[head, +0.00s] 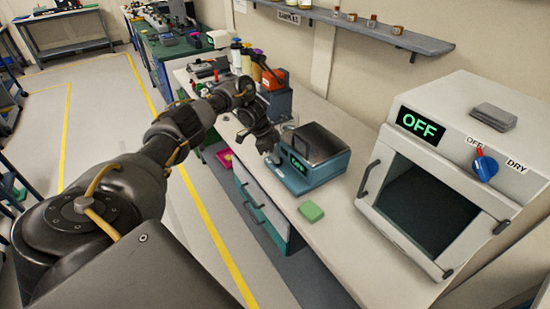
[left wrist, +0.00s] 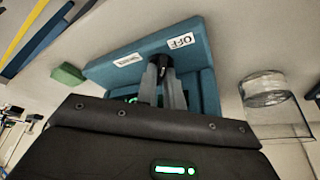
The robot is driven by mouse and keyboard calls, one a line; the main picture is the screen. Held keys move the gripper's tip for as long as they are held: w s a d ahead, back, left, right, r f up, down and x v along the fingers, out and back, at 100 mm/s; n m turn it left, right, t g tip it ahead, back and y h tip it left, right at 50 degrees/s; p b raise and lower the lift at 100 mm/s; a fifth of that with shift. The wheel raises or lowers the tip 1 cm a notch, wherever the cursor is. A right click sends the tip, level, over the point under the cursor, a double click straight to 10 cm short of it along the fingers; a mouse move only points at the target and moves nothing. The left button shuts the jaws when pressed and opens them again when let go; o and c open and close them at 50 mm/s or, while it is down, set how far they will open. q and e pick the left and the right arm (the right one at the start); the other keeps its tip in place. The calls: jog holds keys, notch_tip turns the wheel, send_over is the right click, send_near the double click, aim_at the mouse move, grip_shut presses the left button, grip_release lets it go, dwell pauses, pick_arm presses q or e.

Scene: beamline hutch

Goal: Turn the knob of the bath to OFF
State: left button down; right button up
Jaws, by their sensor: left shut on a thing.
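The bath (head: 326,172) is a blue-teal box with a dark grey top and a small green-lit display, on the white bench. It also shows in the left wrist view (left wrist: 108,72), with an OFF label and a second label too blurred to read. My left gripper (head: 273,158) is at the bath's near left side. In the left wrist view, its fingers (left wrist: 162,82) are shut on the small dark knob (left wrist: 161,60) between the two labels. The fingers hide much of the knob, and I cannot tell where it points. My right gripper is not in view.
A green block (head: 311,211) lies on the bench in front of the bath. A white oven (head: 440,170) with an OFF display and blue knob (head: 485,167) stands to the right. A clear glass vessel (left wrist: 265,90) is near the bath. Bottles stand behind my arm.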

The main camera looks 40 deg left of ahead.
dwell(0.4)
pick_arm(q)
jog(key=c, duration=1.5)
grip_release()
jog(key=p+v, duration=0.1)
jog(key=v, duration=1)
jog(key=shift+w+p, duration=0.1)
jog(key=shift+p, duration=0.25)
